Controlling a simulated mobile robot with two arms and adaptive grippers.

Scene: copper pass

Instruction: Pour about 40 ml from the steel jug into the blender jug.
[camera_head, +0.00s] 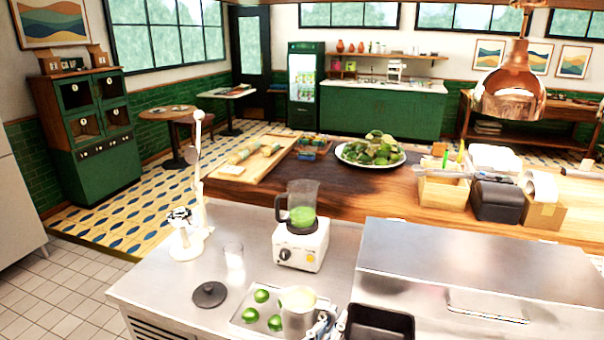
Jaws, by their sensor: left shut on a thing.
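The steel jug (296,318) is at the bottom centre, with a pale yellowish top showing. My left gripper (324,324) is at its right side, shut on it; the picture's bottom edge cuts off part of both. The jug looks upright; I cannot tell if it rests on the tray or hangs just above it. The blender jug (309,196) stands upright and lidless on its white base (300,246), beyond the steel jug, with green contents in its lower part. My right gripper is not in view.
A metal tray (240,320) holds several limes. A dark round lid (209,294), a clear glass (233,256) and a white stand-like device (187,242) are to the left. A black bin (380,324) and a raised steel cover (450,262) are to the right. A copper lamp (510,84) hangs upper right.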

